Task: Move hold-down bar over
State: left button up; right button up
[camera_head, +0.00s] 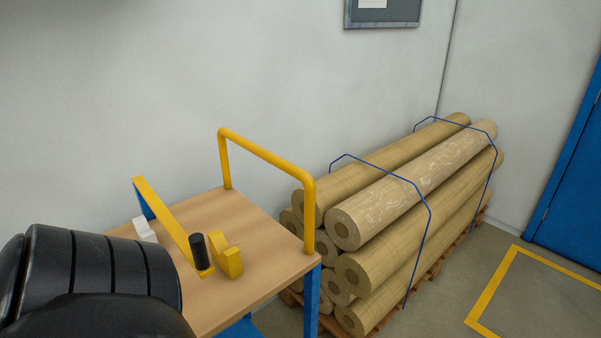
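The hold-down bar (165,212) looks to be the flat yellow bar over the wooden-topped table (265,233). It slants from a blue support (145,205) at the back left down to the front right. A black upright handle (198,250) stands near its front end. A yellow curved bracket (229,258) is just right of the handle; I cannot tell whether they touch. A white piece (144,229) sits left of the bar. A black rounded arm part of mine fills the lower left and hides part of the table. Neither gripper is in view.
A yellow tube rail (265,153) rises along the table's far right edge. Strapped rolls (385,205) lie stacked on a pallet (437,252) to the right. A grey wall stands behind. Open floor with yellow marking (492,293) is at the right, before a blue door (575,190).

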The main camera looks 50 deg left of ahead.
aim_at(193, 248)
jog(key=i, duration=1.2)
jog(key=u, duration=4.3)
